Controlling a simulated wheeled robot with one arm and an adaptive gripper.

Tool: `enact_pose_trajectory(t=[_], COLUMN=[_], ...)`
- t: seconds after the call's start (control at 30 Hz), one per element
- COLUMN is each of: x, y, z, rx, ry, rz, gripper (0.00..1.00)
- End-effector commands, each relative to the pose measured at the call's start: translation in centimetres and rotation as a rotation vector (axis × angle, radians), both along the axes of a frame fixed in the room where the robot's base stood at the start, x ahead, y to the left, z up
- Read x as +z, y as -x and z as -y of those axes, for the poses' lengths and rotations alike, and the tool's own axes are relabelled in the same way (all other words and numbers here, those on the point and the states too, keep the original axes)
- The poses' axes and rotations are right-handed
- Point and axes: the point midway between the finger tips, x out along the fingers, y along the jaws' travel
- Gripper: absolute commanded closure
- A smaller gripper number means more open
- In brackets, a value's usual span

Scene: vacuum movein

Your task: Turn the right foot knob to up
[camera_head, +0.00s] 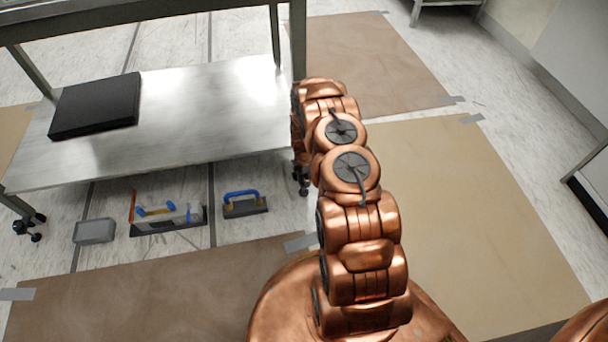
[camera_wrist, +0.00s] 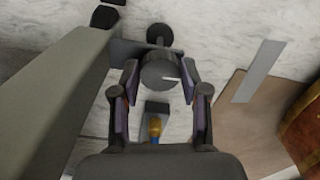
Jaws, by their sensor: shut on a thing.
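My gripper (camera_wrist: 160,78) is shut on the knob, one fingertip on each side. In the head view my arm hides the gripper and the knob. Part of the dark foot (camera_head: 302,184) shows below the right front corner of the metal table (camera_head: 215,105).
A black flat box (camera_head: 97,105) lies on the table's lower shelf. The left foot (camera_head: 30,226) stands at far left. Brown floor sheets lie to the right.

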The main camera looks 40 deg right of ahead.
Motion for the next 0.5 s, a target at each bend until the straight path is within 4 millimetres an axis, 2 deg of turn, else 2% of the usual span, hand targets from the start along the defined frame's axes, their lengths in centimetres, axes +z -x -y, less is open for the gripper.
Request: enact_pose_trajectory(t=[0.13,0.5], x=[0.59,0.45], y=[-0.02,0.12], z=[-0.11,-0.31], rx=[0.138,0.485], ry=[-0.001,-0.005], rz=[0.000,-0.002], gripper=[0.90,0.90])
